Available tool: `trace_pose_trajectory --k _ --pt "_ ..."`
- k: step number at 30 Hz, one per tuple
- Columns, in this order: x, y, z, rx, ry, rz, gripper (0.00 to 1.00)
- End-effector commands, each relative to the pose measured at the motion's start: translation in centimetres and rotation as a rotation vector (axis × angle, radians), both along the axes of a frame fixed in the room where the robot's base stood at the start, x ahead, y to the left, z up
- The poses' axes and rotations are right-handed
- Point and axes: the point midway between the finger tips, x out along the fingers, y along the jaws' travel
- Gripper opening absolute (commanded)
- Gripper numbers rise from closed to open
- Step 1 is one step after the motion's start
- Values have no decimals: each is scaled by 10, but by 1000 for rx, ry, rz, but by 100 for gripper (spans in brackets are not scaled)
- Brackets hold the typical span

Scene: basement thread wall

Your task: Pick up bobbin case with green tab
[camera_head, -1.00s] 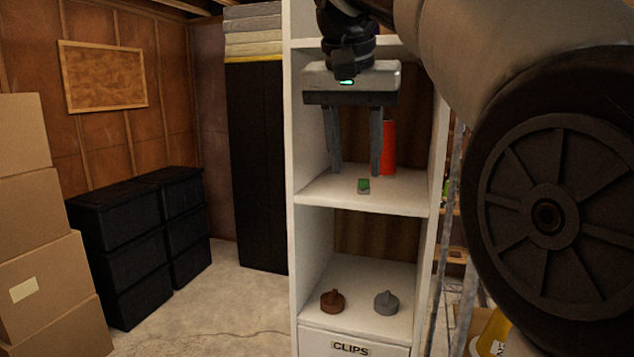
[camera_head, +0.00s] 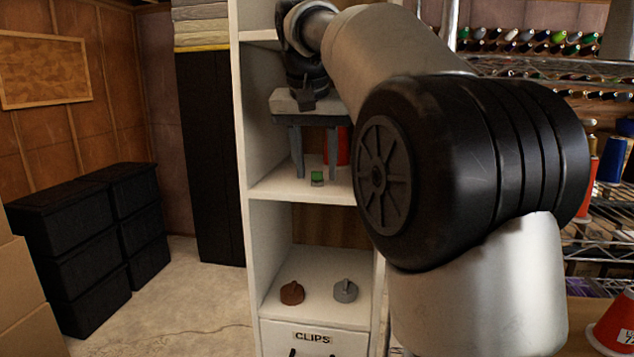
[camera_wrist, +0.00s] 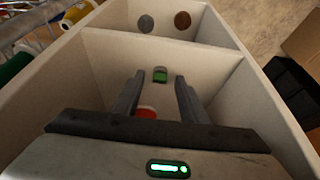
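The bobbin case with the green tab (camera_head: 317,179) is a small grey piece with a green top, lying near the front of the middle shelf (camera_head: 270,185). It also shows in the wrist view (camera_wrist: 160,75), in line with the gap between the fingers. My gripper (camera_head: 315,176) points down inside the shelf opening. In the wrist view, my gripper (camera_wrist: 159,78) is open, with its two fingers spread and nothing held. In both views the case appears between the fingertips, apart from both. How far it lies beyond the tips is hard to tell.
A red object (camera_head: 342,146) stands behind the right finger. Shelf side walls (camera_head: 243,110) flank my gripper. The lower shelf holds a brown piece (camera_head: 292,292) and a grey piece (camera_head: 345,290), above a drawer marked CLIPS (camera_head: 313,338). Thread racks (camera_head: 520,65) stand at right.

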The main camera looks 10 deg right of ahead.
Motion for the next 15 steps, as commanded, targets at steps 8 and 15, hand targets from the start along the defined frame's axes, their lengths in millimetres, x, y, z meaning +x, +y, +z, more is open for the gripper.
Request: trace_pose_trajectory --k 8,15 --pt "0 0 1 0 0 0 14" --pt "0 0 1 0 0 0 0"
